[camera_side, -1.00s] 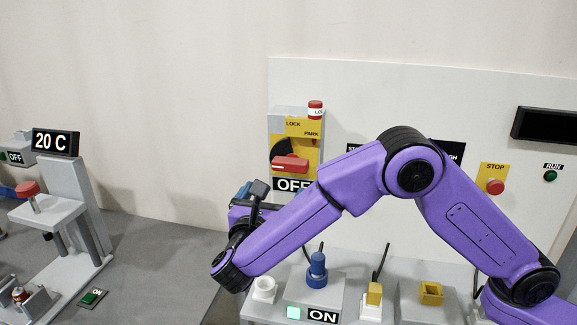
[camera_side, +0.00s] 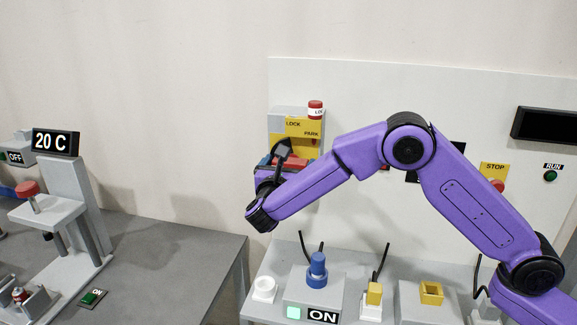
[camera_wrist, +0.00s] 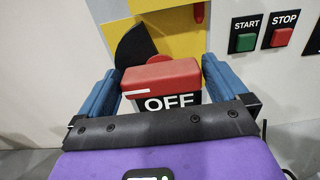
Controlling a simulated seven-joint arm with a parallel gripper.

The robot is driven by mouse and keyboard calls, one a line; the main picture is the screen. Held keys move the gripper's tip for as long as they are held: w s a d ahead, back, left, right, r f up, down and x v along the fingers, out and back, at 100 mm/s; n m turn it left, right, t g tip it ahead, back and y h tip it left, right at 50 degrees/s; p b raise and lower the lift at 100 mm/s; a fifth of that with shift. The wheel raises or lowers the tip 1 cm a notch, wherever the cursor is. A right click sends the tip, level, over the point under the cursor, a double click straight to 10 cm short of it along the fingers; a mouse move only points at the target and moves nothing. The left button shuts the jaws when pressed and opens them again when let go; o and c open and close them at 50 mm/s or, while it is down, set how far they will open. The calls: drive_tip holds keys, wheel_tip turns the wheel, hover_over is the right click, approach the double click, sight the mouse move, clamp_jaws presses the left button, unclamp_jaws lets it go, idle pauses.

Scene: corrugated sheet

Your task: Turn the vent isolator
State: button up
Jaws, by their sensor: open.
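The vent isolator is a yellow panel (camera_side: 294,128) on a grey box with LOCK and PARK marks and a red handle (camera_side: 290,161). In the wrist view the red handle (camera_wrist: 160,76) lies roughly level, over a black disc segment (camera_wrist: 135,46). A white OFF label (camera_wrist: 169,103) shows just below the handle. My gripper (camera_wrist: 160,85) is open, with one blue finger on the left and one on the right of the handle. I cannot tell whether either finger touches it. In the side view my gripper (camera_side: 279,163) is in front of the isolator and hides its lower part.
START (camera_wrist: 243,42) and STOP (camera_wrist: 279,37) buttons are to the right. A press stand (camera_side: 70,205) is at left.

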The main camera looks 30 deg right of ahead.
drive_tip(key=c, duration=0.7)
drive_tip(key=shift+o, duration=0.2)
drive_tip(key=shift+m, duration=0.3)
drive_tip(key=m, duration=0.3)
drive_tip(key=shift+s+d, duration=0.1)
drive_tip(key=m, duration=0.9)
drive_tip(key=shift+s+d+f, duration=0.1)
drive_tip(key=shift+d+f, duration=0.05)
drive_tip(key=shift+f+m, duration=0.15)
drive_tip(key=shift+m, duration=2.35)
